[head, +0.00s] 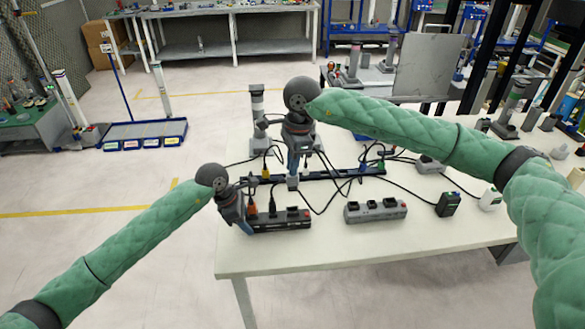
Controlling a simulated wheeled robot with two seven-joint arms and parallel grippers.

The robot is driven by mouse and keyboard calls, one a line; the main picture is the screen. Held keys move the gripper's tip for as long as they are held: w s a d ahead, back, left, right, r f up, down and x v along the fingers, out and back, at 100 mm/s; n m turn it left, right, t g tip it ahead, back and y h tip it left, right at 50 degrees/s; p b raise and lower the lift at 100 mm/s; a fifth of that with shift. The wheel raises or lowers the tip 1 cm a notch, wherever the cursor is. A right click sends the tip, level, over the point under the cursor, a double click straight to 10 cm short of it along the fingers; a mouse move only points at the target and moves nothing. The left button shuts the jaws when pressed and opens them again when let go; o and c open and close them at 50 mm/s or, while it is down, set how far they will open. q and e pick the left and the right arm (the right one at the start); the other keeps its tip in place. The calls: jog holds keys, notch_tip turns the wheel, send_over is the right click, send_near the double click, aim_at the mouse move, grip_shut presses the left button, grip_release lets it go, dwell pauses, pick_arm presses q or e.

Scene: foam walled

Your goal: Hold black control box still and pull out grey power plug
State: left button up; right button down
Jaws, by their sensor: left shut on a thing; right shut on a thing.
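The black control box (283,221) lies on the white table near its front left edge, with an orange plug (252,209) and a black plug in its top. My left gripper (246,226) is shut on the box's left end. My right gripper (293,170) points down over a long black strip (325,175) behind the box. It is shut on a small grey plug (292,183) at the strip. The fingers partly hide the plug, and I cannot tell whether it is still seated.
A grey socket box (376,211), a black adapter (448,205) and a white adapter (490,200) lie to the right on the table (350,245). Loose black cables run between them. A grey stand (258,115) rises behind. The table's front strip is clear.

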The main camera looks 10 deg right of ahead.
pick_arm(q)
jog(key=o, duration=1.2)
jog(key=shift+r, duration=0.1)
